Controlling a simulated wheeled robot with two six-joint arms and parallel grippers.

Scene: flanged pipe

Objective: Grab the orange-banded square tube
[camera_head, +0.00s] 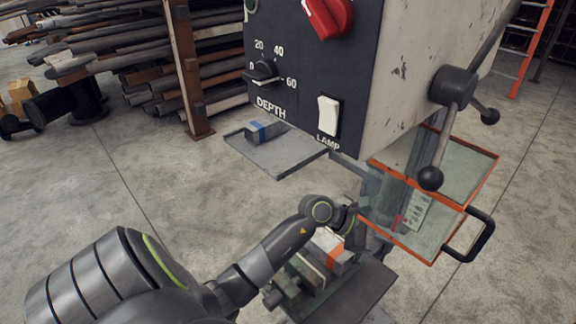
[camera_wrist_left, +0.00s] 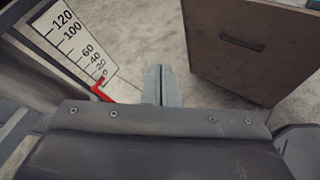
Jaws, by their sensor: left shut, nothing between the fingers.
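The orange-banded square tube (camera_head: 337,253) sits in a vise (camera_head: 305,272) on the machine's table, low in the head view. Part of it is hidden by my left arm, and I cannot make it out in the left wrist view. My left gripper (camera_wrist_left: 161,86) shows in the wrist view with its two fingers together and nothing between them. In the head view my left wrist is just above and beside the tube, and the fingertips are not clear. My right gripper is in neither view.
A drill-type machine head (camera_head: 330,70) overhangs the vise. A clear orange-edged guard (camera_head: 467,205) with a black handle is at right. A side tray (camera_head: 275,155) holds a blue-banded tube (camera_head: 264,131). A depth scale (camera_wrist_left: 85,45) and brown cabinet (camera_wrist_left: 235,50) flank my fingers.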

